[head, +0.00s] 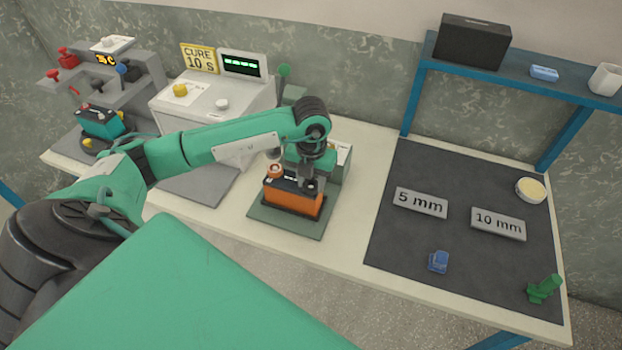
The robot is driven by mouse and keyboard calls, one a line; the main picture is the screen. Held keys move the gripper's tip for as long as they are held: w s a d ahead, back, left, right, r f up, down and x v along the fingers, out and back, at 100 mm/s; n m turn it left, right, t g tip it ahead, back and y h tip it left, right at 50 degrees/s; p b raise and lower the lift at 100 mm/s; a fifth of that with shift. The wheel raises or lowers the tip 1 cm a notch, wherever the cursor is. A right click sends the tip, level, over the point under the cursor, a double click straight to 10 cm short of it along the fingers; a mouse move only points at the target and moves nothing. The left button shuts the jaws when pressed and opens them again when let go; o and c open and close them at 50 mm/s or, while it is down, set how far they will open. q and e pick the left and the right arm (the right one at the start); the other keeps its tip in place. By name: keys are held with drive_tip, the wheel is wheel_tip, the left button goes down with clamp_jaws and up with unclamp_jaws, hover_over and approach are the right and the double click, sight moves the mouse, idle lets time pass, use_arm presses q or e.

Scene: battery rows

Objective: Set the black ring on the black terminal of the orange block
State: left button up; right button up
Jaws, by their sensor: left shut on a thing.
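The orange block (291,200) has a black top and stands on a green-grey plate (265,216) near the middle of the table. A round orange-red ring (274,170) sits at its left top corner. My left gripper (308,184) points down over the right part of the block's top. It is shut on a small dark piece, which I take to be the black ring; the fingers mostly hide it. The black terminal is hidden under the gripper, so I cannot tell whether the ring touches it. My right gripper is out of view.
A teal block (101,122) stands by a grey rack at the left. A white machine (205,112) with a display stands behind my left arm. On the dark mat (400,245) lie two size plates, a blue piece (438,262), a green piece (543,289) and a round tin (531,190).

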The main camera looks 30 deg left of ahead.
use_arm(q)
drive_tip(key=shift+f, duration=0.3)
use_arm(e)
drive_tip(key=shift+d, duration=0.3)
use_arm(q)
drive_tip(key=shift+f, duration=0.1)
drive_tip(key=shift+f+b, duration=0.15)
drive_tip(key=shift+b, duration=0.15)
drive_tip(key=o, duration=0.9)
drive_tip(key=shift+o, duration=0.2)
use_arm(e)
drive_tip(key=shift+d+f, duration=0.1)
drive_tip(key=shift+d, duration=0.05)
use_arm(q)
drive_tip(key=shift+r, duration=0.2)
